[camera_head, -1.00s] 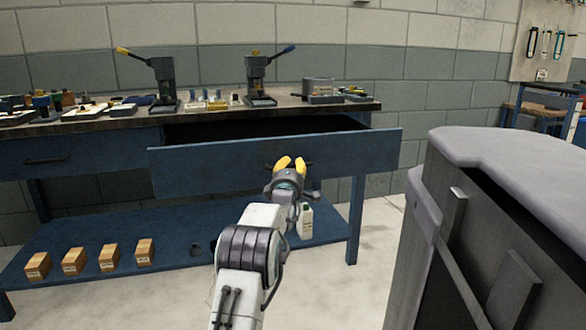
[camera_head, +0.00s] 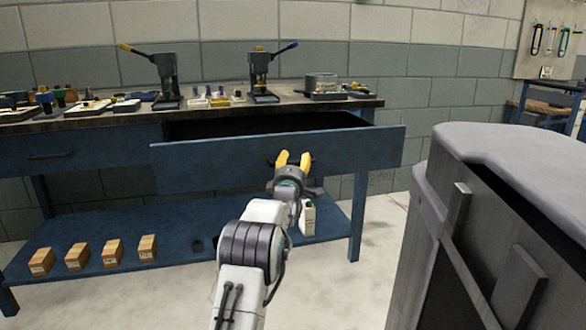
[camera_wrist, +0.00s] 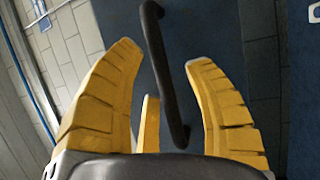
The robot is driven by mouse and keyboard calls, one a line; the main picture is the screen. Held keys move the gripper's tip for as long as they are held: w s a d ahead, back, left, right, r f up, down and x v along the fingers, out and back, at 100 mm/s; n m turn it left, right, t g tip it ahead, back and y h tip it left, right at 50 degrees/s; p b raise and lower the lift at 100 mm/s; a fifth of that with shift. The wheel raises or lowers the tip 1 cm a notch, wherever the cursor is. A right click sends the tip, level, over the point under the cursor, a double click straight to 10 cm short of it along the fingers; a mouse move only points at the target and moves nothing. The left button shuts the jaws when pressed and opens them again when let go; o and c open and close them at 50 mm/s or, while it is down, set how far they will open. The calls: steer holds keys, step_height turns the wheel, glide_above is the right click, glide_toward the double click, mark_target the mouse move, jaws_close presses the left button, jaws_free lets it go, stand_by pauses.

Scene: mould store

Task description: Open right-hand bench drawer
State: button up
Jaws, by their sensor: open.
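The right-hand bench drawer (camera_head: 220,164) is blue and stands pulled out, with its dark inside showing behind the front panel. Its dark bar handle shows in the wrist view (camera_wrist: 164,75), lying between my yellow fingers. My gripper (camera_head: 293,158) is open in front of the drawer front, and its fingers cover part of the handle in the head view. In the wrist view my gripper (camera_wrist: 165,65) has its fingers apart on either side of the handle; I see no clear contact. The left-hand drawer (camera_head: 50,155) is shut.
The bench top (camera_head: 130,117) holds two small presses and several small parts. The lower shelf (camera_head: 180,235) carries several wooden blocks and a white bottle (camera_head: 308,219). A large grey bin-like body (camera_head: 500,190) stands close on the right. Pale floor is clear between it and the bench.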

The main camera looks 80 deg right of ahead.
steer(key=shift+a, duration=0.15)
steer(key=a+f, duration=0.2)
steer(key=a, duration=0.9)
steer(key=shift+w+a, duration=0.2)
stand_by(0.7)
